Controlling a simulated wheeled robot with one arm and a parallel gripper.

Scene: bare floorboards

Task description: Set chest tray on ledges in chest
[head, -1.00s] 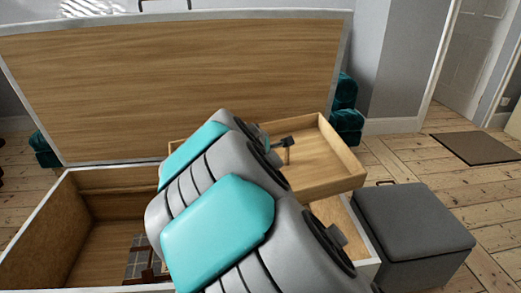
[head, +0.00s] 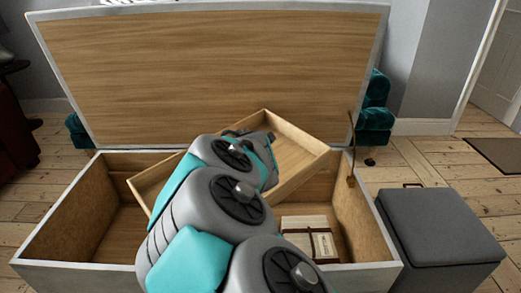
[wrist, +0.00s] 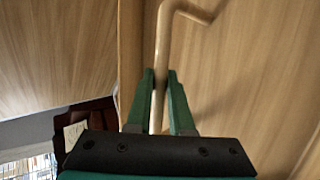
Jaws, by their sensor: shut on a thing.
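The wooden chest (head: 85,222) stands open with its tall lid (head: 210,75) raised behind it. The shallow wooden tray (head: 303,176) is over the chest opening, turned at an angle to the chest walls, its right corner towards the right wall. My arm hides the tray's middle. The ledges cannot be made out. In the wrist view, my gripper (wrist: 161,80) is shut on a thin beige bent handle (wrist: 162,45) over the tray's wood. In the head view my gripper is mostly hidden behind my arm.
A pale, brown-strapped bundle (head: 310,238) lies on the chest floor at right. A thin brown stay (head: 352,150) hangs at the chest's right back. A grey padded stool (head: 440,225) stands close to the chest's right side. Teal upholstery (head: 374,118) shows behind the lid.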

